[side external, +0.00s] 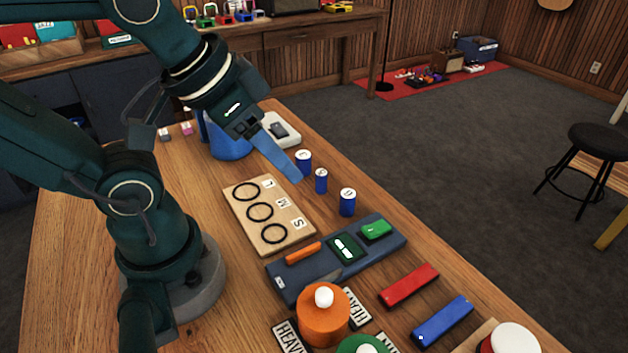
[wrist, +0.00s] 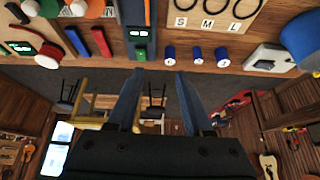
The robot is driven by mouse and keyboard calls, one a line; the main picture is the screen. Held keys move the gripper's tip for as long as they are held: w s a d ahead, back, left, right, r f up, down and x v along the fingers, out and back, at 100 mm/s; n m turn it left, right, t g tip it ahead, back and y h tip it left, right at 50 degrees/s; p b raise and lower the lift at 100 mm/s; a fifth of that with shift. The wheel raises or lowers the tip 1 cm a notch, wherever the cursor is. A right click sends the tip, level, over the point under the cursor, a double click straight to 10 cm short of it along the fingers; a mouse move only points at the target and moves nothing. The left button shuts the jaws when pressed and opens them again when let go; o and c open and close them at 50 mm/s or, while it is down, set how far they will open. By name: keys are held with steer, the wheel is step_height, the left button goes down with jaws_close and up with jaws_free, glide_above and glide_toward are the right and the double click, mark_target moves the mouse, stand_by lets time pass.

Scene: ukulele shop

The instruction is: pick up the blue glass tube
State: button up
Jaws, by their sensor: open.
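Three short blue tubes with white lettered tops stand upright in a row on the wooden table. In the side view they are a far one (side external: 304,162), a smaller middle one (side external: 321,181) and a near one (side external: 347,203). In the wrist view they show as a left one (wrist: 171,54), a middle one (wrist: 197,56) and a right one (wrist: 222,57), above the fingertips in the picture. My gripper (side external: 296,177) is open and empty, beside the row in the side view; its two blue-grey fingers are apart in the wrist view (wrist: 160,72). I cannot tell its height above the table.
A wooden board (side external: 244,218) with three black rings and letters lies left of the tubes. A dark blue tray (side external: 325,262) is nearer the camera. Red (side external: 409,286) and blue (side external: 443,321) blocks, an orange drum (side external: 323,318) and a blue container (side external: 228,148) also stand around.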

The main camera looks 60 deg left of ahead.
steer(key=w+r+g, duration=0.1)
steer(key=w, duration=0.4)
steer(key=g, duration=0.3)
glide_above(348, 194)
steer(key=shift+m, duration=0.4)
steer(key=f, duration=0.7)
steer(key=shift+d+f, duration=0.2)
steer(key=shift+d, duration=0.1)
steer(key=shift+g, duration=0.9)
steer(key=f, duration=0.4)
steer(key=shift+w+a+f, duration=0.1)
steer(key=shift+a+f, duration=0.15)
steer(key=shift+s+f, duration=0.2)
steer(key=shift+f, duration=2.65)
jaws_close()
